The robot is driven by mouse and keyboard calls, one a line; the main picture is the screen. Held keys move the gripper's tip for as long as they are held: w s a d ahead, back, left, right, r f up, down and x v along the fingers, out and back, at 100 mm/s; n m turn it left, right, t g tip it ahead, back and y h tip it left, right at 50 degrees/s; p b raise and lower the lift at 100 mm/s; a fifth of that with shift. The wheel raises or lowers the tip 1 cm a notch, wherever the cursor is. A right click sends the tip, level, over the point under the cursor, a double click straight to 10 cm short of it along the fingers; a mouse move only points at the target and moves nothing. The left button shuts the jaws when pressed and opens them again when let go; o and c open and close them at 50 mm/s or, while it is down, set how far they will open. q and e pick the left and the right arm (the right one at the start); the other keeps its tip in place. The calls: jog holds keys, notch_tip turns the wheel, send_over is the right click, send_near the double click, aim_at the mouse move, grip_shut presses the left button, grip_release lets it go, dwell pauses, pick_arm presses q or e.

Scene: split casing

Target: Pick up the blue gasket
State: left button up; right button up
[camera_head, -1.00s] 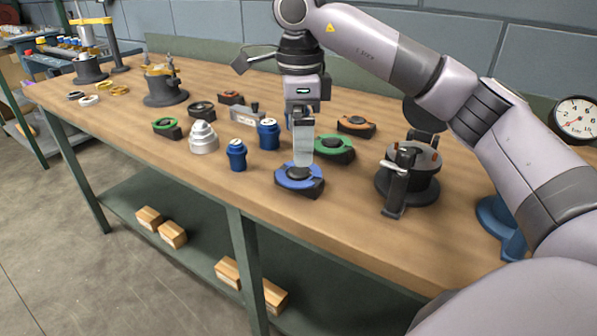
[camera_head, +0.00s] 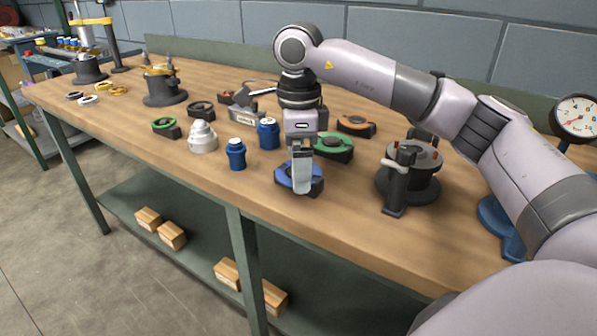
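The blue gasket (camera_head: 284,178) is a blue ring on a dark holder near the front edge of the bench, right of the middle. My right gripper (camera_head: 301,180) points down over it, and its near finger hides the middle of the ring. The fingertip overlaps the ring's front side in the picture. I cannot tell whether the fingers touch the ring or how far apart they are. My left gripper is not in view.
A green ring on a dark holder (camera_head: 343,143) lies close behind on the right. Two blue cylinders (camera_head: 236,155) (camera_head: 268,133) and a white stepped part (camera_head: 203,138) stand to the left. A dark clamp fixture (camera_head: 408,180) stands to the right. The bench front left is clear.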

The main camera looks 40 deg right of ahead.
jog(key=shift+f, duration=0.1)
dwell(0.3)
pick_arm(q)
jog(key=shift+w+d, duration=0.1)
pick_arm(e)
jog(key=c, duration=1)
jog(key=shift+c, duration=0.2)
pick_arm(q)
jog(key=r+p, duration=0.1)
jog(key=p, duration=0.1)
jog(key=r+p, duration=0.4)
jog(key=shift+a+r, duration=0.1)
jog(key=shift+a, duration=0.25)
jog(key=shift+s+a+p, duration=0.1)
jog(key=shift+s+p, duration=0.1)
jog(key=shift+p, duration=0.1)
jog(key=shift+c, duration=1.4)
pick_arm(e)
notch_tip(320, 180, up, 20)
jog(key=shift+d+r, duration=0.15)
jog(key=shift+r, duration=0.1)
